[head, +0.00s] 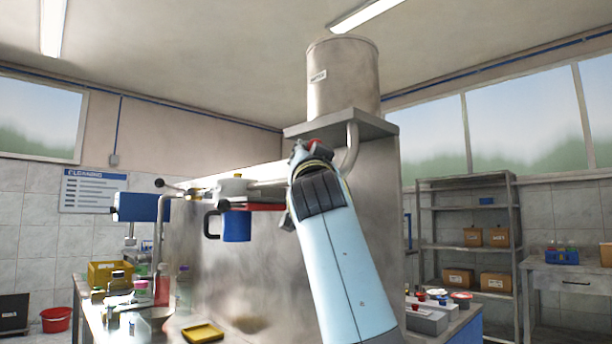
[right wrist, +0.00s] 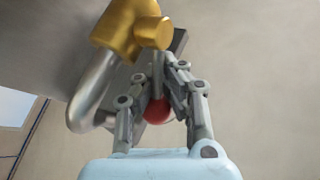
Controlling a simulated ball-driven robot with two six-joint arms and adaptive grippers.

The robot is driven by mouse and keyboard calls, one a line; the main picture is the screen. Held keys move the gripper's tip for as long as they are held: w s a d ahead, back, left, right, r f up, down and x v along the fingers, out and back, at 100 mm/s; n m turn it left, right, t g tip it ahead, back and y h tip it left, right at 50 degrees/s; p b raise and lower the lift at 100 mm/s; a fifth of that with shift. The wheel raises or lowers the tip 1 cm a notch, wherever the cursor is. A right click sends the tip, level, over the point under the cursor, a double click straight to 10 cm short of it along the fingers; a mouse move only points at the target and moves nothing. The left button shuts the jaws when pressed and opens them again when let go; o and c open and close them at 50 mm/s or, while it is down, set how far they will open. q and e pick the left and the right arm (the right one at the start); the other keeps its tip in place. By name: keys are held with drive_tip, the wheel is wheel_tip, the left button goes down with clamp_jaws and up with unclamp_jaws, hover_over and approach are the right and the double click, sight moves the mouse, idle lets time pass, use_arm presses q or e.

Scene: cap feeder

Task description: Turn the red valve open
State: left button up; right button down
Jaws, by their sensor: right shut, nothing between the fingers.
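The red valve shows in the right wrist view as a gold valve body (right wrist: 120,28) on a bent steel pipe, with a short grey lever ending in a red ball knob (right wrist: 157,111). In the head view only a bit of red (head: 314,143) shows, just below the tank's shelf, mostly hidden by my right gripper (head: 304,158). In the right wrist view my right gripper (right wrist: 161,72) is shut, with its fingertips up by the lever near the valve body. The red knob shows between its finger links. I cannot tell whether they touch. My left gripper is out of view.
A steel tank (head: 342,78) stands on a shelf (head: 372,122) above a steel panel. A blue mug (head: 237,226) is left of my arm. A yellow tray (head: 202,333) and several bottles stand on the bench at lower left. A shelf rack (head: 468,210) stands at right.

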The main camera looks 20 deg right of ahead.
drive_tip(key=shift+s+r, duration=0.2)
drive_tip(key=shift+r, duration=0.2)
drive_tip(key=c, duration=2.1)
unclamp_jaws()
